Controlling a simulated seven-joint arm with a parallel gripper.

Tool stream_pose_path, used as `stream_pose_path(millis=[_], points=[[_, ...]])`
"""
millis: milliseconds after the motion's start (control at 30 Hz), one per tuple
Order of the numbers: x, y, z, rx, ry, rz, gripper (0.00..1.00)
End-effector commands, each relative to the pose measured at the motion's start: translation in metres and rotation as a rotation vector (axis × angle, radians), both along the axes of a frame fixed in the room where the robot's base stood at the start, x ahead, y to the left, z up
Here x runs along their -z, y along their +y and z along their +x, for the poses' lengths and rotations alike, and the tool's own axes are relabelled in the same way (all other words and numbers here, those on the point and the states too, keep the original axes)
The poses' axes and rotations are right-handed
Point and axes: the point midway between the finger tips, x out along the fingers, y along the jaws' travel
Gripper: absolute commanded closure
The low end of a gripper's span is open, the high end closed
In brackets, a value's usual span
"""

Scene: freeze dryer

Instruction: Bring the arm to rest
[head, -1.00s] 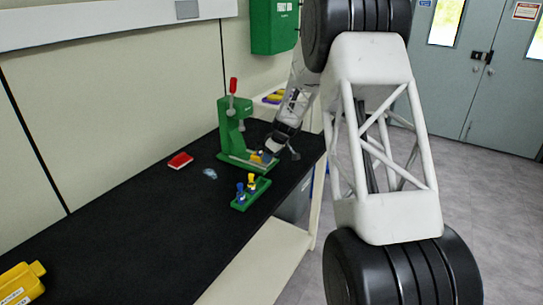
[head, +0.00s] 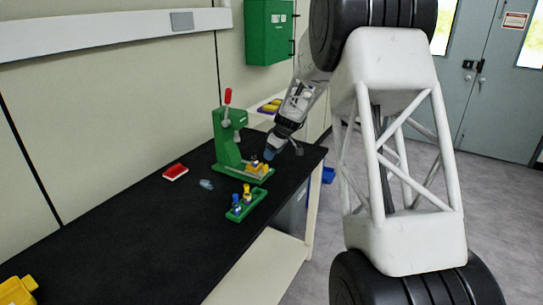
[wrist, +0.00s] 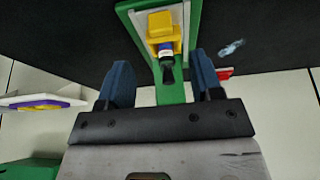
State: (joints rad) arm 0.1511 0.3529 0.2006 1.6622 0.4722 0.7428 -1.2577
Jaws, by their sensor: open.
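My gripper (head: 271,150) is open and empty, just above and behind the base of the green press (head: 228,140) on the black bench. In the wrist view its two blue fingers (wrist: 161,85) stand apart. Between and beyond them a small dark-capped vial (wrist: 164,52) sits in a yellow holder (wrist: 159,28) on the green base. The fingers do not touch the vial. In the head view the yellow holder (head: 257,168) shows at the foot of the press, whose lever has a red handle.
A green rack (head: 246,205) with small blue and yellow vials stands in front of the press. A red item (head: 175,172) and a clear blue piece (head: 207,184) lie left of it. A yellow object (head: 18,290) is at the near left. The bench's middle is clear.

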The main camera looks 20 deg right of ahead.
Motion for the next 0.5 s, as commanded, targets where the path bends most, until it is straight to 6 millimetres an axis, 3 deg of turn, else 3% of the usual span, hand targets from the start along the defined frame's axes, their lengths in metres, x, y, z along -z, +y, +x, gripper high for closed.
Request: stream_pose_path(millis=[500], points=[[-0.0073, 0.0023, -0.0067, 0.008, 0.003, 0.0, 0.4]])
